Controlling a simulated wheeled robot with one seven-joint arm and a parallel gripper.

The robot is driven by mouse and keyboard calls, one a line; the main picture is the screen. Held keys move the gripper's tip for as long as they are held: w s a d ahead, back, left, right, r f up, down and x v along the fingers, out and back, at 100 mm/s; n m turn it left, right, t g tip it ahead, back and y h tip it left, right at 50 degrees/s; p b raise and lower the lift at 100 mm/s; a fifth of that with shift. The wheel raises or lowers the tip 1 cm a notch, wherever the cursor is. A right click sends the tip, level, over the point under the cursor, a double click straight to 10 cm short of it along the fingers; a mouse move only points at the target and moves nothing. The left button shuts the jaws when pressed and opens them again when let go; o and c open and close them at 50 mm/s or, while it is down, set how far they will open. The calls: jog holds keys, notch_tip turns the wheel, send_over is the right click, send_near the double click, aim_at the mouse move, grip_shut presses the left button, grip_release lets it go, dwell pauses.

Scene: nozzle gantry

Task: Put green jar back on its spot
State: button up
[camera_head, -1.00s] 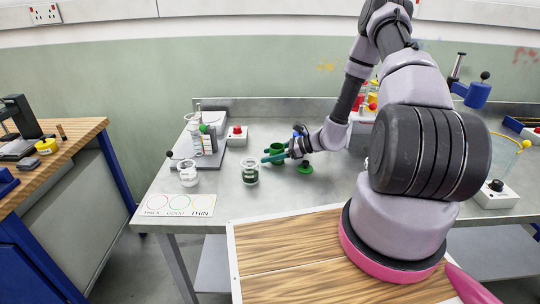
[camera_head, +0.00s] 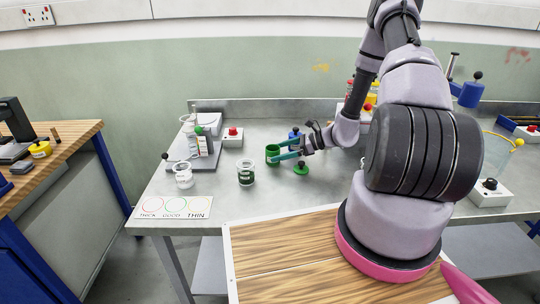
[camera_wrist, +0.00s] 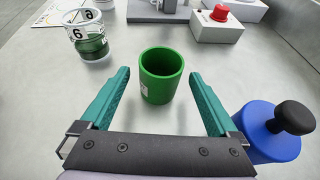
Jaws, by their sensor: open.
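The green jar (camera_wrist: 160,78) stands upright on the metal table in the wrist view, an open, empty-looking cup with a small pale label on its left side. My gripper (camera_wrist: 158,92) is open, its teal fingers on either side of the jar's near part with gaps to both sides. In the head view the green jar (camera_head: 272,153) stands at the fingertips of my gripper (camera_head: 283,151). I cannot tell whether that disc is the jar's spot or a lid.
A marked glass beaker with dark green contents (camera_wrist: 88,36) stands left of the jar. A blue cylinder with a black knob (camera_wrist: 268,130) is close to the right finger. A red-button box (camera_wrist: 216,22) stands behind. A THICK/GOOD/THIN card (camera_head: 174,207) lies at the table's front left.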

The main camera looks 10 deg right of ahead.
jog(key=shift+v, duration=0.9)
jog(key=s+a+r+n+g+h, duration=0.1)
jog(key=s+r+n, duration=0.15)
jog(key=r, duration=0.55)
jog(key=s+a+r+n+g+h, duration=0.1)
jog(key=s+r+n+h, duration=0.1)
jog(key=r+n, duration=0.35)
jog(key=s+r+n+g+h, duration=0.1)
jog(key=s+r+n, duration=0.1)
jog(key=r, duration=0.8)
jog(key=s+d+r+n+t+h, duration=0.3)
jog(key=s+r+n+t+h, duration=0.2)
jog(key=s+r, duration=1.2)
jog(key=r+n+h, duration=0.1)
jog(key=n, duration=0.1)
jog(key=shift+r+n+t+h, duration=0.3)
jog(key=shift+r+n, duration=0.05)
jog(key=shift+n, duration=0.05)
